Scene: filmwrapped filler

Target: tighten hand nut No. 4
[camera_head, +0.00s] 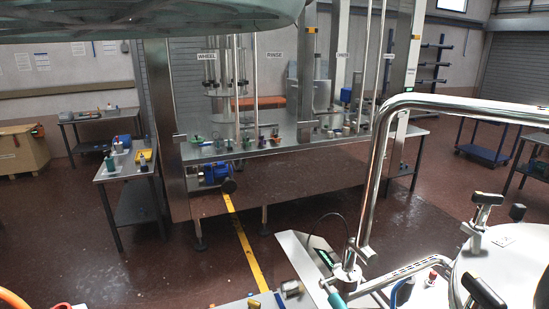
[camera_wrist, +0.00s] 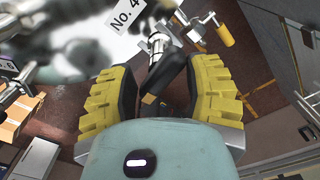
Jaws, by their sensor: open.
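The white label "No. 4" (camera_wrist: 128,14) shows at the top of the wrist view, on a pale surface. Below it a metal stem (camera_wrist: 158,42) leads to a dark handle with a yellowish end, which looks like hand nut No. 4 (camera_wrist: 166,74). My gripper (camera_wrist: 163,80) is open, with one yellow ribbed finger on each side of the dark handle. I cannot tell whether a finger touches it. In the head view my gripper is not seen. A round metal lid (camera_head: 515,265) with black-handled hand nuts stands at the lower right; their numbers cannot be read.
A bent steel pipe (camera_head: 440,102) rises beside the lid. A yellow-ended handle (camera_wrist: 225,36) stands right of the label in the wrist view. A filling machine (camera_head: 290,175) stands across the room, with side tables (camera_head: 130,165) at left. Open floor lies between.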

